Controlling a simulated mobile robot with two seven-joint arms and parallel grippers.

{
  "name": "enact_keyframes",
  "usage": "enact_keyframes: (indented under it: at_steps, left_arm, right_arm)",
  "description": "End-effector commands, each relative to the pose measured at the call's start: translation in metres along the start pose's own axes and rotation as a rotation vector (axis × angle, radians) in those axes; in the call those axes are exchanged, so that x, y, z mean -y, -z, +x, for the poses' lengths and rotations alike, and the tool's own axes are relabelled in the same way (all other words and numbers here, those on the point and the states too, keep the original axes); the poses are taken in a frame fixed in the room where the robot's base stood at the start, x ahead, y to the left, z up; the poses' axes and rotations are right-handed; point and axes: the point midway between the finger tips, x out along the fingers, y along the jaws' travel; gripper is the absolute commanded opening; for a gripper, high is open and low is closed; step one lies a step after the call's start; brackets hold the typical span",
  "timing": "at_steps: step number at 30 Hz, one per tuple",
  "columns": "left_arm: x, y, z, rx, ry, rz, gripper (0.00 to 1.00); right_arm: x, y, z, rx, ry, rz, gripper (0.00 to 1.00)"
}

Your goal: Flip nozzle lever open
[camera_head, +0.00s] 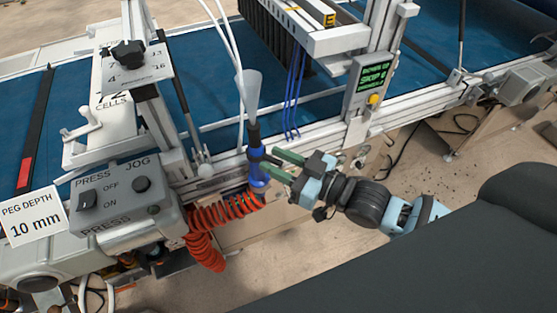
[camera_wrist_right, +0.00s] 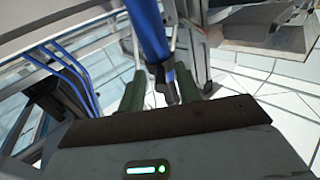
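The blow-off nozzle (camera_head: 256,162) has a blue body with a dark upper part. It stands upright at the machine's front edge, beside the top of an orange coiled hose (camera_head: 222,211). My right gripper (camera_head: 270,160) reaches it from the right, its green fingers apart. In the right wrist view the blue nozzle body (camera_wrist_right: 148,32) rises just beyond the fingers. A small dark piece, perhaps the lever (camera_wrist_right: 162,88), shows between the two separated fingers (camera_wrist_right: 160,72). I cannot tell whether either finger touches it, or the lever's exact position. My left gripper is not in view.
The grey press and jog switch box (camera_head: 115,200) stands left of the nozzle. A small display box (camera_head: 370,85) with a yellow button is mounted up and right. Blue tubes (camera_head: 293,95) hang behind the nozzle.

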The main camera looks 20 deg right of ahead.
Motion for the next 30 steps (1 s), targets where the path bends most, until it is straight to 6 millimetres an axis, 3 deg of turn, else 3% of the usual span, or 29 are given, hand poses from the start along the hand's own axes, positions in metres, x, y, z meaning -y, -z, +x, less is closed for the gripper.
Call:
enact_keyframes:
  at_steps: [10, 21, 30]
  left_arm:
    - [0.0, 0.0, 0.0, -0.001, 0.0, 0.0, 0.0]
    - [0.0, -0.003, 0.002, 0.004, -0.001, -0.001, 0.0]
    - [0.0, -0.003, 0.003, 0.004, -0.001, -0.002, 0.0]
  right_arm:
    - [0.0, -0.001, -0.006, 0.001, 0.0, 0.001, 0.33]
    - [0.001, -0.001, -0.056, 0.003, 0.001, 0.001, 0.33]
    - [0.0, 0.0, -0.077, 0.0, 0.0, 0.001, 0.33]
